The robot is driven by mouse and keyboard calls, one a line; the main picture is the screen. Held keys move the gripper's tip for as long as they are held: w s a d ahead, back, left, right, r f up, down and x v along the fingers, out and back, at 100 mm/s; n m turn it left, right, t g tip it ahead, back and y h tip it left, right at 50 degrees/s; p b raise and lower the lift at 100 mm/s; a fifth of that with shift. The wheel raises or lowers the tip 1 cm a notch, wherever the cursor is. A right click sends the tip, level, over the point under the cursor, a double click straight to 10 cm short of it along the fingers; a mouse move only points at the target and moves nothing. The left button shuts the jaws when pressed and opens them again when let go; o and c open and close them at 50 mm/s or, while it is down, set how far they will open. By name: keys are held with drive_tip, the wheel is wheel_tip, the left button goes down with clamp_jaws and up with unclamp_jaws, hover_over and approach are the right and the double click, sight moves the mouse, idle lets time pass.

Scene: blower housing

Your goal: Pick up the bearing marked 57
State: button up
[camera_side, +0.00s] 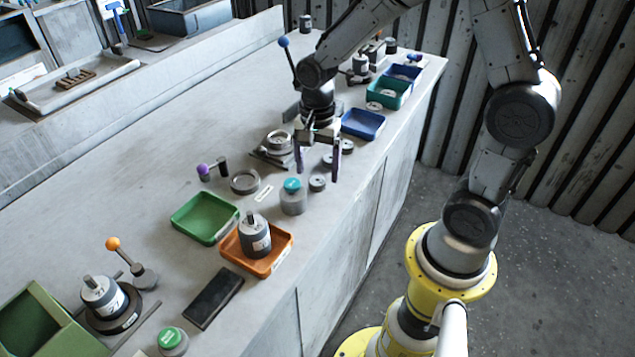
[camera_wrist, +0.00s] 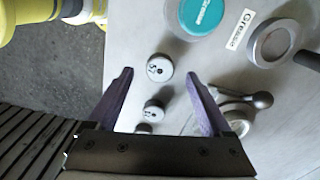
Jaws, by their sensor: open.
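Three small round grey bearings lie on the bench. One bearing (camera_wrist: 160,68) shows between my fingertips in the wrist view, with dark marks on its pale top; it is near the bench edge in the side view (camera_side: 317,184). A second bearing (camera_wrist: 153,111) lies deeper between my fingers, and a third (camera_wrist: 143,128) is partly hidden by my gripper. The marks are too small to read surely, so I cannot tell which is 57. My gripper (camera_side: 317,174) points down, open and empty, above the bench; its purple fingers also show in the wrist view (camera_wrist: 158,73).
A teal-lidded jar (camera_side: 292,196) stands close to the nearest bearing. A grey ring (camera_side: 245,182) and a clamp-like fixture (camera_side: 275,150) lie to the left. A blue tray (camera_side: 363,124) is behind; an orange tray (camera_side: 270,265) with a motor and a green tray (camera_side: 203,219) are in front.

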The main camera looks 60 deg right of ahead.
sight(318, 183)
drive_tip(key=shift+f, duration=1.25)
clamp_jaws()
